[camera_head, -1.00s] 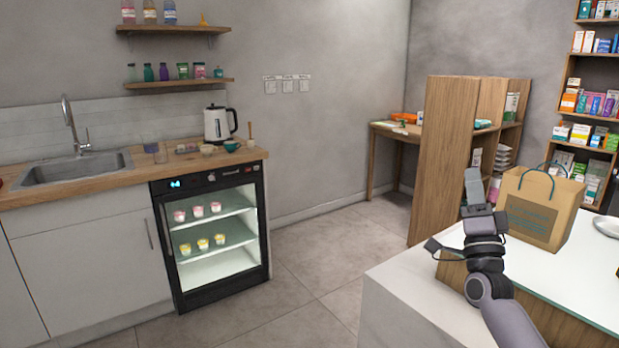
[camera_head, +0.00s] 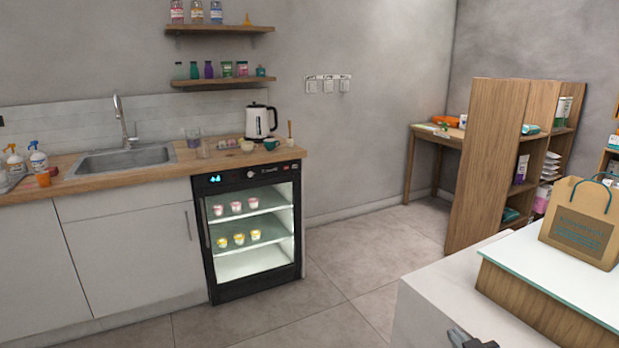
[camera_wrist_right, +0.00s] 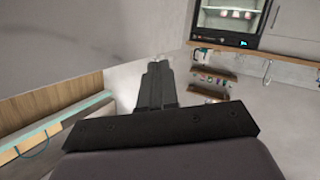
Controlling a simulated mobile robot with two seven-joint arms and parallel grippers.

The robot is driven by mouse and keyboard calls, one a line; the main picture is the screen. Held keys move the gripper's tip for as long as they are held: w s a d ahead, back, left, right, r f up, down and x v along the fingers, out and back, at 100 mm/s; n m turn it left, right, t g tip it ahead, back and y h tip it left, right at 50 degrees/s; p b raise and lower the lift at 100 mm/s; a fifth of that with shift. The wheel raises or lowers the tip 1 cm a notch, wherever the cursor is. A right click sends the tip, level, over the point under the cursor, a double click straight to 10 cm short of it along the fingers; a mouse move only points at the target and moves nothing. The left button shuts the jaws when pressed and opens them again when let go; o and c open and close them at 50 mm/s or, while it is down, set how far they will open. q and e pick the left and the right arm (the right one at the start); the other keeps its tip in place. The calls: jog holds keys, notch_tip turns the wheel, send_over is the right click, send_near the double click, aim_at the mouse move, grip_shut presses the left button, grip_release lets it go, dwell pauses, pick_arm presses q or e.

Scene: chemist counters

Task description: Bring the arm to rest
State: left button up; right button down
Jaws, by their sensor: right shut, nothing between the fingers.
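My right gripper (camera_head: 472,340) shows only as a small dark piece at the bottom edge of the head view, in front of the white counter's side. Most of that arm is out of frame. In the right wrist view its fingers (camera_wrist_right: 157,70) are pressed together with nothing between them, in open air and touching nothing that I can see. My left gripper is in neither view.
A white counter (camera_head: 440,290) with a raised glass-edged top stands at the right, bearing a paper bag (camera_head: 580,225). A lit glass-door fridge (camera_head: 250,235) sits under the wooden worktop (camera_head: 110,170) by the sink (camera_head: 125,160). Floor (camera_head: 345,270) between them is clear.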

jog(key=s+a+f+g, duration=0.1)
jog(key=s+a+f, duration=0.2)
jog(key=s, duration=0.6)
jog(key=s+a+f+g+y, duration=0.1)
jog(key=s+a+f+g, duration=0.1)
jog(key=s+f, duration=0.4)
jog(key=s+a+f+m+g+y, duration=0.1)
jog(key=s+a+f, duration=0.3)
jog(key=s, duration=0.8)
jog(key=shift+s+a+f+g, duration=0.15)
jog(key=shift+s+a+g, duration=0.05)
jog(key=shift+a+g, duration=0.1)
jog(key=shift+w+a, duration=0.1)
